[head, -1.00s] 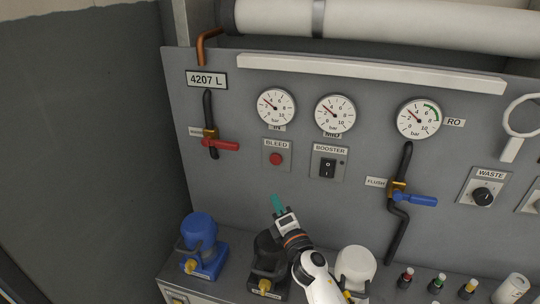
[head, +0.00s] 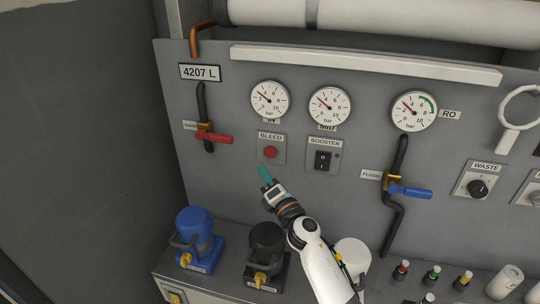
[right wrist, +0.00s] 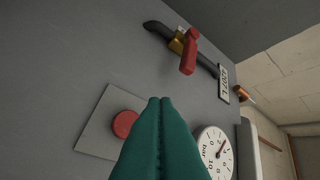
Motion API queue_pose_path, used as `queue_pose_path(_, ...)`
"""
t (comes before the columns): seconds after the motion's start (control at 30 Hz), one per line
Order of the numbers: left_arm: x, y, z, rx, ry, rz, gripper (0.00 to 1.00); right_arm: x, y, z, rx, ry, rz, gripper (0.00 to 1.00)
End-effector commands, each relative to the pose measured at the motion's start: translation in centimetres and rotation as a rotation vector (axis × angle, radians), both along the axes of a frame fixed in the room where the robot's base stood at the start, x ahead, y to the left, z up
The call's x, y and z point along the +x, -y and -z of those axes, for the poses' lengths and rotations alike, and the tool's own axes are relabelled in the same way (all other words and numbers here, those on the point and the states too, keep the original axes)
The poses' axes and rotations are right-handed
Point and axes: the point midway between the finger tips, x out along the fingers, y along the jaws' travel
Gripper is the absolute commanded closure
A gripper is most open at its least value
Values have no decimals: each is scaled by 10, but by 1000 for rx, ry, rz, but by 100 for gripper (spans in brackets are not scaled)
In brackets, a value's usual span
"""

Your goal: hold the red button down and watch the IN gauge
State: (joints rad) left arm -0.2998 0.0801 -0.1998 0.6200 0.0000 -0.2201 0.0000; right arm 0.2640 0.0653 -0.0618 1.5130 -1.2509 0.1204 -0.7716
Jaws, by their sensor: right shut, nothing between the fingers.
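The red button (head: 270,152) sits on a small grey plate labelled BLEED on the panel. It also shows in the right wrist view (right wrist: 124,124), left of my fingertips. The IN gauge (head: 269,101) is the round white dial above it, its label partly hidden under the rim; its needle points to the upper left. A dial shows at the lower right of the right wrist view (right wrist: 214,153). My right gripper (head: 264,173), with teal fingers, is shut and empty, its tips just below the button in the head view and apart from it. My left gripper is out of view.
The MID gauge (head: 329,105) and BOOSTER switch (head: 322,160) are to the right of the button. A red-handled valve (head: 214,137) is to the left. Blue (head: 196,234) and black (head: 266,246) canisters stand on the ledge below.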

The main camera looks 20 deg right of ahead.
Motion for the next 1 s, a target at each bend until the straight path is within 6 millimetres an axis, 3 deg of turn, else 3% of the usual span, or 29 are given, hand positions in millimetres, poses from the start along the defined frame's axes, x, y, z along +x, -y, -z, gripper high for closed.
queue_pose_path(0.4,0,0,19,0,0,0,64,40,27,2,0,0,-1,100)
queue_pose_path(1.0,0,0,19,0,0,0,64,44,30,0,1,-1,-1,100)
